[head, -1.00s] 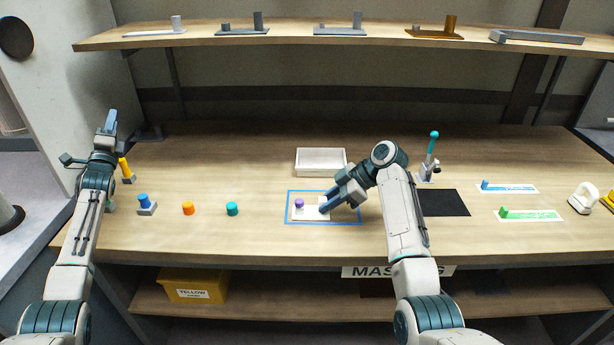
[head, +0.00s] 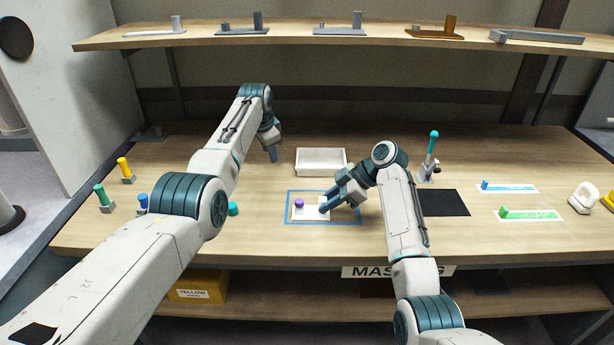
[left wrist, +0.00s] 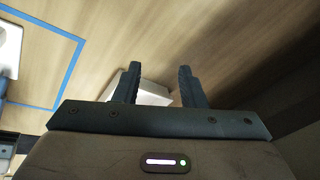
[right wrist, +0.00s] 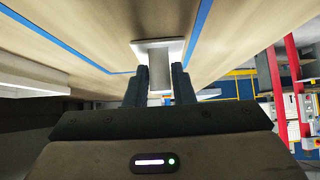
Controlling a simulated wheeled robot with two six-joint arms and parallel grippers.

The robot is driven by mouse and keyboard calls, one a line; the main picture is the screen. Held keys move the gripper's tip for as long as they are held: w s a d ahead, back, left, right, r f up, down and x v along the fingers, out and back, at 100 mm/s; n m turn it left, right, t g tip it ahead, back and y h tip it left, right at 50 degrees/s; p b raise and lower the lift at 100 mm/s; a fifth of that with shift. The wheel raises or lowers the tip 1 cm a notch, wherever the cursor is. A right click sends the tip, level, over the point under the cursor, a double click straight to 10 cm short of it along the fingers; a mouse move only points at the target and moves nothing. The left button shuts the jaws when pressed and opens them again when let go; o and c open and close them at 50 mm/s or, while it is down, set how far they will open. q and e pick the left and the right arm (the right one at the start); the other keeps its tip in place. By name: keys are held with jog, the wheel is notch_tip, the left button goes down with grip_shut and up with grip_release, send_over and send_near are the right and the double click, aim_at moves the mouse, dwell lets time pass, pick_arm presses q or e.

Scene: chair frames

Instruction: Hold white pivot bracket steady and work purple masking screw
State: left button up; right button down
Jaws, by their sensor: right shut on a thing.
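The white pivot bracket (head: 312,213) lies inside the blue taped rectangle on the bench. The purple masking screw (head: 299,203) stands upright at the bracket's left end. My right gripper (head: 323,207) is shut on the bracket at its right part; the right wrist view also shows the bracket (right wrist: 158,52) between the fingers. My left gripper (head: 273,156) hangs above the bench, behind and left of the bracket, apart from it. In the left wrist view its fingers (left wrist: 158,85) are spread with nothing held between them.
A white open tray (head: 321,168) stands behind the taped rectangle, close to my left gripper. A teal-topped lever (head: 431,155) and a black mat (head: 444,203) are to the right. Yellow, green and blue pegs (head: 124,168) stand at the left. A teal cap (head: 233,209) is partly hidden by my left arm.

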aim_at(301, 200)
pick_arm(q)
jog(key=s+d+g, duration=0.1)
jog(key=s+d, duration=0.1)
jog(key=s+d+g+y, duration=0.1)
jog(key=s+d, duration=0.1)
jog(key=s+d+n+g, duration=0.1)
jog(key=s+d, duration=0.1)
jog(key=shift+s+d+f+g, duration=0.3)
jog(key=shift+s+d, duration=0.05)
jog(key=shift+s, duration=0.05)
jog(key=s+d+g+y, duration=0.1)
jog(key=s, duration=0.1)
jog(key=s+d+n+g, duration=0.1)
jog(key=s+d, duration=0.1)
jog(key=s, duration=0.1)
jog(key=s+d+r+g+y, duration=0.1)
jog(key=s, duration=0.1)
jog(key=shift+s+d+y, duration=0.25)
jog(key=shift+y, duration=0.05)
jog(key=x, duration=0.4)
jog(key=shift+s+a+f, duration=0.1)
jog(key=shift+s+f, duration=0.05)
jog(key=shift+f, duration=0.2)
jog(key=shift+r, duration=0.2)
jog(key=c, duration=0.3)
grip_shut()
jog(key=shift+o, duration=1.2)
grip_release()
